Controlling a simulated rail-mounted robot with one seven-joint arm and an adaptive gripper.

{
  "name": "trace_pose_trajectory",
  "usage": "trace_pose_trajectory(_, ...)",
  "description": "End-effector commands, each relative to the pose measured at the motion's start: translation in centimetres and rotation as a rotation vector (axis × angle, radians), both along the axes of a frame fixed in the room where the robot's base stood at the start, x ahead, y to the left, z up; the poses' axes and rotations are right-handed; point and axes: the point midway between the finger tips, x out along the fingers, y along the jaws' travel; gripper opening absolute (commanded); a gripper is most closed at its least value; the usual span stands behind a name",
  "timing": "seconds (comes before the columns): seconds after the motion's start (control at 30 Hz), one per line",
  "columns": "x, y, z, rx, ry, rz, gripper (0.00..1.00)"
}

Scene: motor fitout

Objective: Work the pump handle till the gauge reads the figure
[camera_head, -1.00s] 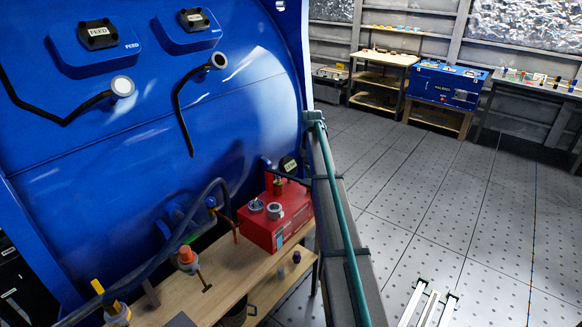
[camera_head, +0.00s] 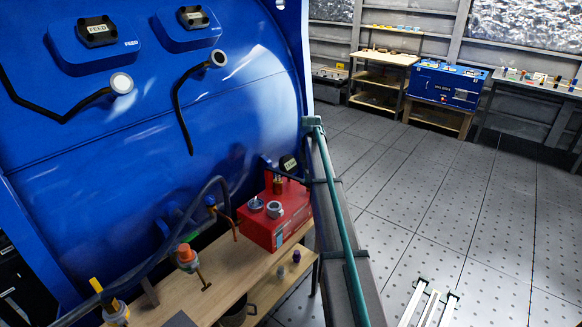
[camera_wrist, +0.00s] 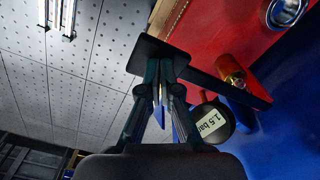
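The pump handle, a dark flat bar (camera_head: 288,176), reaches over the red box (camera_head: 262,236) at the tank's lower right. In the wrist view the bar (camera_wrist: 228,86) ends in a wider dark plate (camera_wrist: 148,50). My gripper (camera_wrist: 161,68) has its fingers close together at that plate, and they look shut on it. In the head view my gripper is hidden behind my grey and teal arm. A round black piece with a "1.5 bar" label (camera_wrist: 211,123) sits beside the bar. It also shows small in the head view (camera_head: 289,163). No needle or dial reading shows.
A brass fitting (camera_wrist: 231,70) stands close to the bar. Two round metal parts sit on the red box. The wooden bench (camera_head: 225,282) holds a fitting with an orange top (camera_head: 186,255). The blue tank (camera_head: 110,170) fills the left. Open floor (camera_head: 430,200) lies to the right.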

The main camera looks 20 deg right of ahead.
Motion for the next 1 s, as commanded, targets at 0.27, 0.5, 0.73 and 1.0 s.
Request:
trace_pose_trajectory(0.27,0.3,0.2,-3.1,0.001,0.0,0.0,0.0)
trace_pose_trajectory(0.5,0.6,0.4,-5.4,0.0,-0.001,0.0,0.0)
trace_pose_trajectory(0.73,0.6,0.3,-4.8,0.0,-0.004,0.0,0.0)
trace_pose_trajectory(1.0,0.3,0.2,-1.7,0.001,-0.003,0.001,0.0)
